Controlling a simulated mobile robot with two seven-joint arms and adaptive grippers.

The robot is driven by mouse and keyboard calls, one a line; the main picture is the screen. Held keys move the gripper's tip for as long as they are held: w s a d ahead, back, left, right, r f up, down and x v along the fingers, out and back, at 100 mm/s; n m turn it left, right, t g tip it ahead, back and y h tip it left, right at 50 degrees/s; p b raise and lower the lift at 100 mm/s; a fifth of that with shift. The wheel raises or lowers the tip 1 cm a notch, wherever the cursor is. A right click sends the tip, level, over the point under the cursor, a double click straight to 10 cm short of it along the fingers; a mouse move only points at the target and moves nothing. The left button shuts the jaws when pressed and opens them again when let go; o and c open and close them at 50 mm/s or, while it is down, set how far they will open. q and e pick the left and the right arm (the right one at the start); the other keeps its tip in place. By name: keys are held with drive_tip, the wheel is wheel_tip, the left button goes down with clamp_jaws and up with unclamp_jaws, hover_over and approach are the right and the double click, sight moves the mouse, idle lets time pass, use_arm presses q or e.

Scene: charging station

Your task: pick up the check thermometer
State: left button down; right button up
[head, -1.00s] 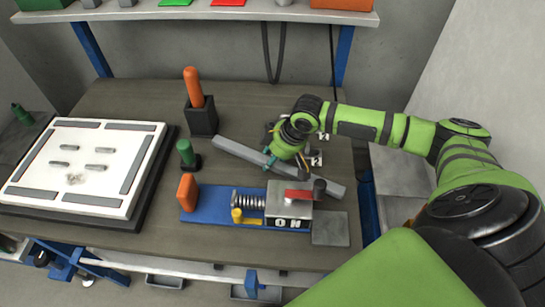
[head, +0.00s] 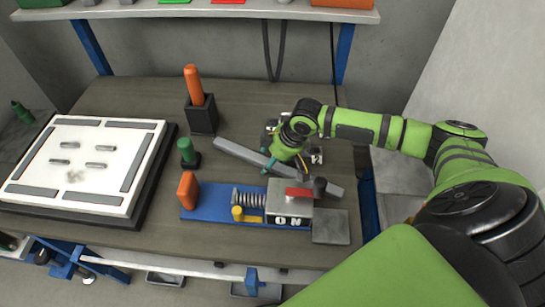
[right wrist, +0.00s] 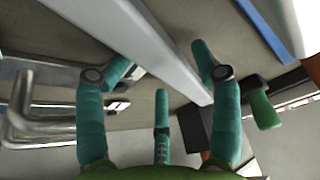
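I cannot tell for certain which thing is the check thermometer. An orange-handled tool (head: 194,86) stands upright in a black holder (head: 202,117). A shorter green-handled piece (head: 186,150) stands in a small black base in front of it; a green handle (right wrist: 264,109) also shows at the right in the right wrist view. My right gripper (head: 272,163) is over the long grey bar (head: 238,154), right of both. In the right wrist view its teal fingers (right wrist: 160,72) are spread and empty, with the bar (right wrist: 140,45) passing beyond them. My left gripper is out of view.
A blue fixture (head: 210,203) with a spring, orange block and red-topped grey housing (head: 290,204) lies in front. A white panel (head: 85,165) sits at left. A shelf (head: 200,11) crosses the back. The tabletop (head: 140,100) is clear at back left.

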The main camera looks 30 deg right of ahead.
drive_tip(key=shift+s, duration=0.15)
drive_tip(key=shift+r, duration=0.3)
drive_tip(key=v, duration=1.2)
drive_tip(key=shift+d+r, duration=0.15)
drive_tip(key=shift+r, duration=0.2)
drive_tip(key=shift+c, duration=0.4)
